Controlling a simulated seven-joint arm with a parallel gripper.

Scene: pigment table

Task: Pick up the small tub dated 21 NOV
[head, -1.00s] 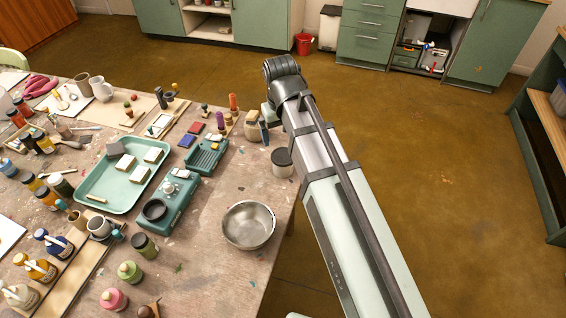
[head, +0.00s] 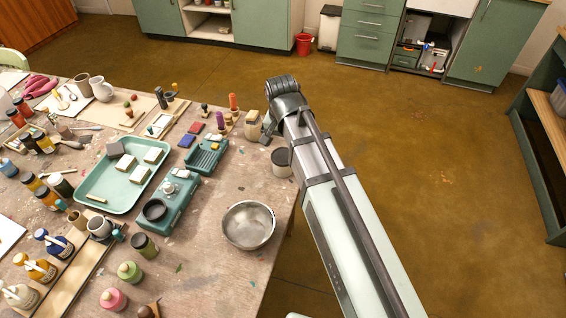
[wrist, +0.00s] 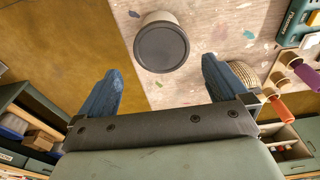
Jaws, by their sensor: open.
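A small pale tub with a dark grey lid (head: 282,162) stands near the table's right edge. In the wrist view its round lid (wrist: 162,46) lies ahead of and between my fingertips, apart from both. A second small tub with a tan lid (head: 252,125) stands farther back; its ribbed tan top (wrist: 242,74) is partly behind the right finger in the wrist view. I cannot read a date on either tub. My gripper (wrist: 161,68) is open and empty, its two blue fingers spread wide. In the head view the arm partly covers the gripper.
A metal bowl (head: 248,225) stands in front of the dark-lidded tub. A green scale (head: 170,199) and a green ridged tray (head: 206,157) are to its left. Colored-handled stamps (head: 233,104) stand near the tan-lidded tub. Right of the table edge is open floor.

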